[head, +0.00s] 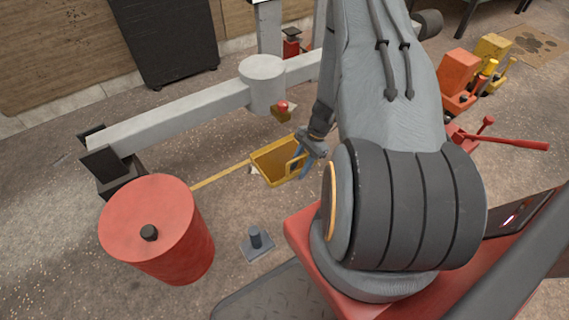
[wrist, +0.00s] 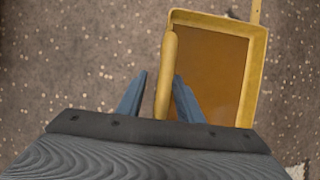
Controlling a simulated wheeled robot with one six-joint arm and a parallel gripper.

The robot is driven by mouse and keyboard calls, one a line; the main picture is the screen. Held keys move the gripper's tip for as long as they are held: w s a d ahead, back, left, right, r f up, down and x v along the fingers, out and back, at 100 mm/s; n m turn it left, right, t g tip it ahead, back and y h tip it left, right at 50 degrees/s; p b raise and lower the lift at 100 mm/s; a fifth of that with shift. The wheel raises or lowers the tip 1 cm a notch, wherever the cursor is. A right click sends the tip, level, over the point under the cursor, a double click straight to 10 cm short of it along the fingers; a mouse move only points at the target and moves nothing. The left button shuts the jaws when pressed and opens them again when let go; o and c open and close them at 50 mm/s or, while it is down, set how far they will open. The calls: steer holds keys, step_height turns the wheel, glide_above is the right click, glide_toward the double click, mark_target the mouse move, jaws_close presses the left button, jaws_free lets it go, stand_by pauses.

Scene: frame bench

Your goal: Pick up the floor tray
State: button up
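The floor tray (head: 266,163) is a shallow yellow tray with a brown inside and a raised bar handle on one side. It rests on the speckled floor near the middle of the head view. In the wrist view the tray (wrist: 215,72) fills the upper right, with its handle (wrist: 168,72) along its left side. My gripper (head: 299,164) is at the handle side of the tray. In the wrist view my gripper (wrist: 159,78) is open, one blue finger on each side of the handle. The right finger is closer to the handle; a gap shows on the left.
A red drum (head: 160,225) stands at the lower left. A long pale beam (head: 185,112) with a round post (head: 262,80) runs behind the tray. A small grey plate with a peg (head: 256,243) lies in front. Red, orange and yellow equipment (head: 460,75) stands at the right.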

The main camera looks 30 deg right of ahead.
jaws_close()
steer(key=shift+r, duration=0.1)
stand_by(0.4)
